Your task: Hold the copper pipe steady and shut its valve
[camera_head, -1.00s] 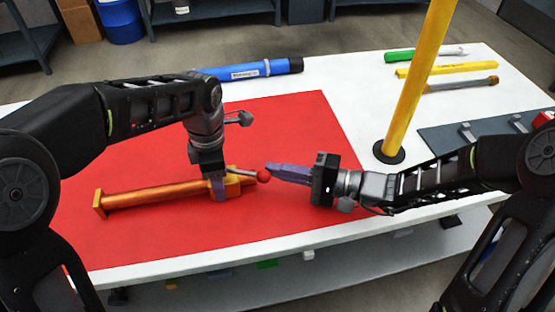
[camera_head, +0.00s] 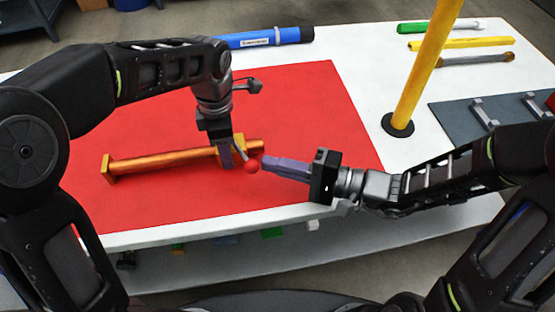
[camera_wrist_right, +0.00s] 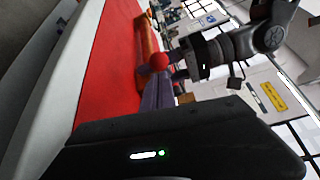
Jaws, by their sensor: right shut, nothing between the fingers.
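The copper pipe (camera_head: 165,163) lies on the red mat (camera_head: 310,110), with a flange at its left end. Its valve lever has a red ball knob (camera_head: 252,167) and points toward the front, at an angle to the pipe. My left gripper (camera_head: 226,158) comes down from above and is closed around the pipe near the valve. My right gripper (camera_head: 265,163) is shut and empty, its fingertips at the right side of the knob; touching or just apart is unclear. The knob (camera_wrist_right: 159,61) and pipe (camera_wrist_right: 149,30) also show in the right wrist view.
A yellow post (camera_head: 422,75) stands on a black base at the right. A blue tube (camera_head: 265,37) lies at the back, and several other tubes (camera_head: 460,43) at the back right. A grey rack (camera_head: 460,115) is beyond my right arm. The mat's back part is clear.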

